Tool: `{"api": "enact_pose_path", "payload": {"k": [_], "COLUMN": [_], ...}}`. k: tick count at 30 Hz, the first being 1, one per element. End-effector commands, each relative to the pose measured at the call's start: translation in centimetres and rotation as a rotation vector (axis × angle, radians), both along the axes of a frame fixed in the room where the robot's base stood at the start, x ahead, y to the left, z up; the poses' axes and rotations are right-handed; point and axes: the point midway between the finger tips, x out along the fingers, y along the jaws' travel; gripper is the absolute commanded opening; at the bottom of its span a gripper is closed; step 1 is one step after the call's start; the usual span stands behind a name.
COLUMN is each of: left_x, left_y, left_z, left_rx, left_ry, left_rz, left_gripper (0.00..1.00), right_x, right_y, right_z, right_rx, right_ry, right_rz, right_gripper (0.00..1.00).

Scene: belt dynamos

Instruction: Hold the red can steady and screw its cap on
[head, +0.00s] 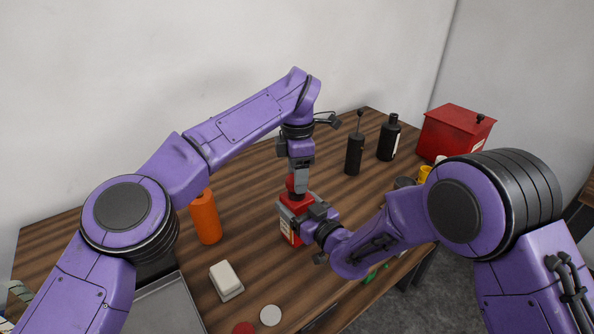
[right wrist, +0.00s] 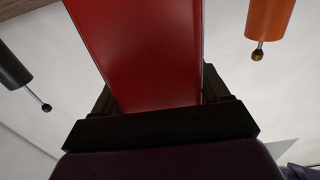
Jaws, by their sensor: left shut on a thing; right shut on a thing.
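The red can (head: 290,228), with a pale label on its side, stands upright near the front middle of the wooden table. My right gripper (head: 297,208) reaches in from the right and is shut around the can's upper part. In the right wrist view the red can (right wrist: 140,50) fills the space between the dark fingers (right wrist: 155,105). My left gripper (head: 296,178) points straight down above the can, shut on a small red piece, apparently the cap (head: 290,184). The fingers partly hide the cap, and I cannot tell whether it sits on the can's neck.
An orange bottle (head: 205,218) stands to the left. A white block (head: 226,281), a white disc (head: 270,315) and a red disc (head: 245,328) lie in front. A metal tray (head: 168,306) is front left.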

Motion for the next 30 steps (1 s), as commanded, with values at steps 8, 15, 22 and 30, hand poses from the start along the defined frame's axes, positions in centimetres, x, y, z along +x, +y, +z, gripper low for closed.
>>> {"api": "enact_pose_path", "payload": {"k": [8, 15, 22, 30], "left_x": [0.0, 0.0, 0.0, 0.0], "left_y": [0.0, 0.0, 0.0, 0.0], "left_z": [0.1, -0.7, -1.6, -1.6], "left_rx": [0.0, 0.002, 0.001, 0.001], "left_ry": [0.0, 0.001, -0.001, -0.002], "left_rz": [0.0, -0.001, -0.003, -0.003], "left_gripper": [0.25, 0.25, 0.25, 0.25], "right_x": [0.1, 0.1, 0.1, 0.1], "right_y": [0.0, 0.0, 0.0, 0.0], "right_z": [0.1, 0.1, 0.2, 0.1], "right_rx": [0.002, 0.002, 0.002, 0.002], "right_ry": [-0.002, -0.002, -0.002, -0.002], "right_rz": [-0.001, -0.001, -0.001, -0.001], "right_gripper": [0.2, 0.2, 0.2, 0.2]}}
